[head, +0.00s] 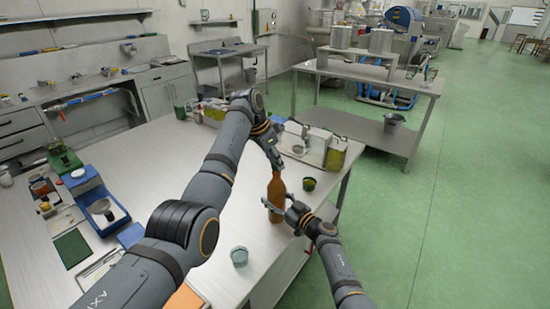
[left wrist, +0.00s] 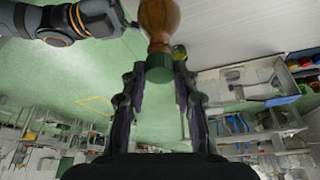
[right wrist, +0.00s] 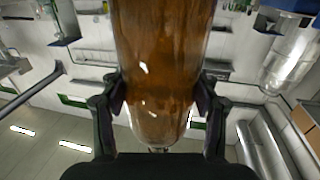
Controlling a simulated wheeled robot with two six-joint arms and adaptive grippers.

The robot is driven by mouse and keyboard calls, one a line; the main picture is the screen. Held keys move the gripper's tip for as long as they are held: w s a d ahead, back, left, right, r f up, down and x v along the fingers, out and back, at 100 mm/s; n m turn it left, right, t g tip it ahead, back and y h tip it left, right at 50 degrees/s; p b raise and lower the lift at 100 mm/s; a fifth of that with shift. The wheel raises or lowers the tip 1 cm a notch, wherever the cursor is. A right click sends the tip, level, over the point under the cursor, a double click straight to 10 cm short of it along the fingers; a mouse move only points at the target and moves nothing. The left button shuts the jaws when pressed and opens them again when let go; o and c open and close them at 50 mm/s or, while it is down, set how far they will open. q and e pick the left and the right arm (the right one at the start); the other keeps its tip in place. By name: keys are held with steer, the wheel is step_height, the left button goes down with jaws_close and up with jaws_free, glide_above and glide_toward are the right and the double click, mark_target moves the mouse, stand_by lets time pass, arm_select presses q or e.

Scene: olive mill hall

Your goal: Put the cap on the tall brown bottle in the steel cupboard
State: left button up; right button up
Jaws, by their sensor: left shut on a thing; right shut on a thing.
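The tall brown bottle (head: 276,194) is upright at the right side of the steel table (head: 190,170). My right gripper (head: 277,208) is shut around its body, which fills the middle of the right wrist view (right wrist: 158,70). Whether its base touches the table is unclear. My left gripper (head: 276,166) is above the bottle, shut on the green cap (left wrist: 165,70). In the left wrist view the cap is at the mouth of the bottle (left wrist: 159,18), in line with the neck and seemingly touching it. I cannot tell how far it is seated.
A small dark green cup (head: 309,184) stands right of the bottle, and a glass bowl (head: 239,256) nearer me. Steel cupboards (head: 163,92) stand at the back wall.

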arm_select(q)
steer(key=shift+f, duration=0.55)
stand_by(0.4)
steer(key=o, duration=0.7)
arm_select(e)
jaws_close()
arm_select(q)
steer(key=shift+r, duration=2.25)
steer(key=o, duration=0.6)
steer(key=shift+r, duration=0.1)
